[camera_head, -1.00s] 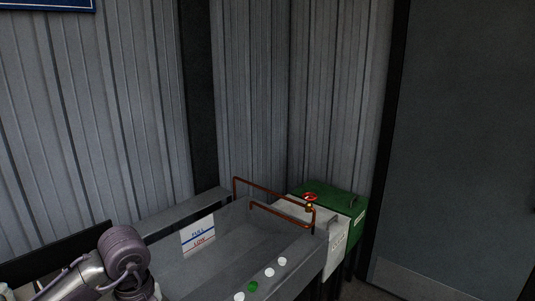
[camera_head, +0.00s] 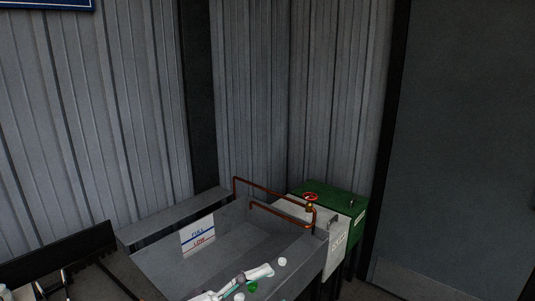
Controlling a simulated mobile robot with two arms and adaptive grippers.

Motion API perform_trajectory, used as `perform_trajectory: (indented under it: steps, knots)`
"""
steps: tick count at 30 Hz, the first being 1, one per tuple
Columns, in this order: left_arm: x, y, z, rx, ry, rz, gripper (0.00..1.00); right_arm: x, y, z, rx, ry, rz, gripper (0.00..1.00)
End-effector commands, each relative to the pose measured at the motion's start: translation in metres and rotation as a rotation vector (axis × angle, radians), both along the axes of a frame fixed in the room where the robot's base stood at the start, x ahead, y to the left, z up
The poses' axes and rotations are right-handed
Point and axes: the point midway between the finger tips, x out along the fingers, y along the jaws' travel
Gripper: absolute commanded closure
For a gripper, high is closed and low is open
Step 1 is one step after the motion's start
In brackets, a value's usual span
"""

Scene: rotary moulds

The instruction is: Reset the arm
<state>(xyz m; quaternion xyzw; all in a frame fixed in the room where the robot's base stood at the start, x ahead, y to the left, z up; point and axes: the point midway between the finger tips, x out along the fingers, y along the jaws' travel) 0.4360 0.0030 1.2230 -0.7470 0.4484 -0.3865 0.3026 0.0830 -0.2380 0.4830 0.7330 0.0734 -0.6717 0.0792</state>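A long pale thing with grey joint-like parts (camera_head: 260,272) lies across the lower middle, over the front of the grey trough (camera_head: 165,262). Other knobs there are covered.
A FULL/LOW sign (camera_head: 198,236) stands at the trough's back. A copper pipe (camera_head: 270,210) with a red valve wheel (camera_head: 311,196) runs over its right end. A green box (camera_head: 335,197) stands behind. A dark tray (camera_head: 60,262) is at lower left.

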Motion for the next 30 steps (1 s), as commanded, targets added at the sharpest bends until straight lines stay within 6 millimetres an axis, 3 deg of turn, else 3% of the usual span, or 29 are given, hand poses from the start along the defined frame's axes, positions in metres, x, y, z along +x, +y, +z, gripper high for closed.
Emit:
perform_trajectory:
  steps: [2, 5, 8, 11, 15, 18, 24, 30]
  knots:
    - [0.019, 0.03, 0.016, -0.211, 0.08, 0.186, 0.47, 0.0, 0.0, 0.0, 0.0, -0.001, 0.0, 1.0]
    - [0.046, 0.082, 0.008, -0.398, 0.231, 0.467, 0.47, 0.001, 0.0, 0.0, 0.0, -0.001, 0.0, 1.0]
    - [0.062, 0.138, -0.035, -0.489, 0.451, 0.757, 0.47, 0.001, 0.0, 0.0, 0.0, -0.002, 0.0, 1.0]
    - [0.056, 0.18, -0.099, -0.482, 0.706, 1.003, 0.47, 0.001, 0.0, 0.0, 0.001, -0.003, 0.0, 1.0]
    - [0.014, 0.211, -0.189, -0.356, 1.064, 1.236, 0.47, 0.002, 0.001, 0.0, 0.001, -0.004, 0.0, 1.0]
    - [-0.023, 0.217, -0.233, -0.241, 1.269, 1.313, 0.47, 0.002, 0.001, 0.0, 0.001, -0.005, 0.0, 1.0]
    - [-0.09, 0.215, -0.284, -0.032, 1.563, 1.356, 0.47, 0.002, 0.002, 0.0, 0.003, -0.004, -0.001, 1.0]
    - [-0.15, 0.206, -0.311, 0.155, 1.786, 1.326, 0.47, 0.003, 0.004, 0.0, 0.005, -0.005, -0.002, 1.0]
